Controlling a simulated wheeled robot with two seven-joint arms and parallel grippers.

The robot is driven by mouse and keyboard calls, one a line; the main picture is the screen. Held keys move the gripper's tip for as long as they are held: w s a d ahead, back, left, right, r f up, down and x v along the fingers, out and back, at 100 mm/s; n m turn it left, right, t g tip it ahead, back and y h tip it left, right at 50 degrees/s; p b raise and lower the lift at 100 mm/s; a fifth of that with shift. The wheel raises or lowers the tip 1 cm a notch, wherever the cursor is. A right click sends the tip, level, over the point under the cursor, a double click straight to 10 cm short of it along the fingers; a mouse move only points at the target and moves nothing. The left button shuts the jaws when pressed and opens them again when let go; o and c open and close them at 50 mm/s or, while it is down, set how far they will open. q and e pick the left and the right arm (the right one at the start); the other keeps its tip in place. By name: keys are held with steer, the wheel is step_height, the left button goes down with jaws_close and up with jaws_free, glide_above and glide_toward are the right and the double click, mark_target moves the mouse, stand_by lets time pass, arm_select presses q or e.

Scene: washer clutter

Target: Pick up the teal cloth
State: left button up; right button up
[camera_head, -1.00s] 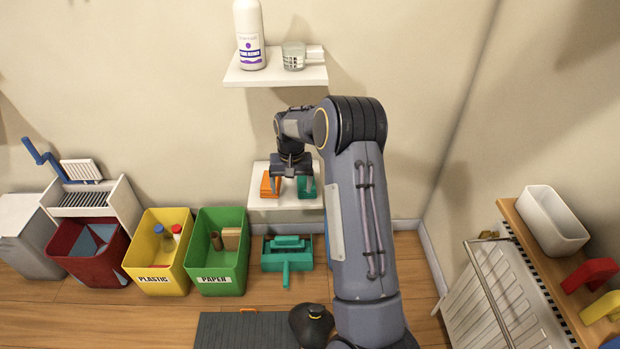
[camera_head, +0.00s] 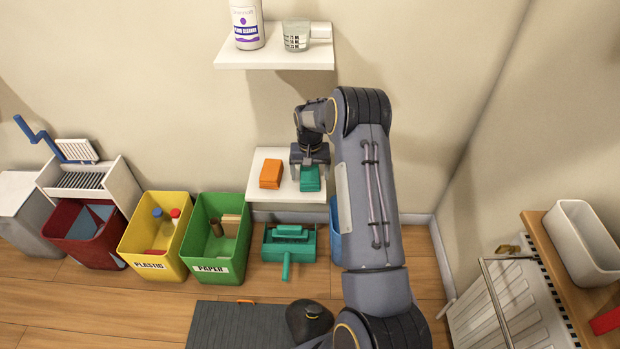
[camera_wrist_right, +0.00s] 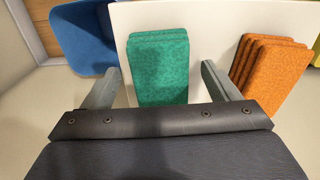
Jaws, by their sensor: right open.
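The teal cloth (camera_head: 310,179) is a folded stack lying on the lower white wall shelf (camera_head: 262,201), right of an orange folded cloth (camera_head: 270,174). My right gripper (camera_head: 310,172) is over the teal cloth, jaws open. In the right wrist view the teal cloth (camera_wrist_right: 158,68) shows between the two spread fingers of the gripper (camera_wrist_right: 160,85), with a gap on each side. The orange cloth (camera_wrist_right: 270,70) lies outside the fingers, close to the right-hand one. My left gripper is not in view.
A blue bin (camera_wrist_right: 88,38) stands below the shelf, mostly behind my arm in the head view. An upper shelf (camera_head: 274,61) holds a white bottle (camera_head: 247,22) and a glass (camera_head: 296,35). Green (camera_head: 217,235) and yellow (camera_head: 152,240) bins stand left of a teal mop bucket (camera_head: 289,247).

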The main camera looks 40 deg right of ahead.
mark_target(310, 174)
steer(key=shift+f, duration=0.85)
steer(key=c, duration=1.1)
steer(key=shift+o, duration=0.2)
steer(key=shift+r, duration=0.1)
steer(key=shift+s+a+r+p, duration=0.1)
steer(key=shift+a+r+p, duration=0.1)
steer(key=shift+r+p, duration=0.4)
step_height(310, 174, up, 7)
steer(key=shift+f+p, duration=0.2)
steer(key=shift+p, duration=0.6)
steer(key=s+a+p, duration=0.1)
steer(key=s+a, duration=1.1)
steer(key=s, duration=0.3)
steer(key=shift+a+f+p, duration=0.3)
steer(key=shift+f+p, duration=0.1)
steer(key=shift+f, duration=0.05)
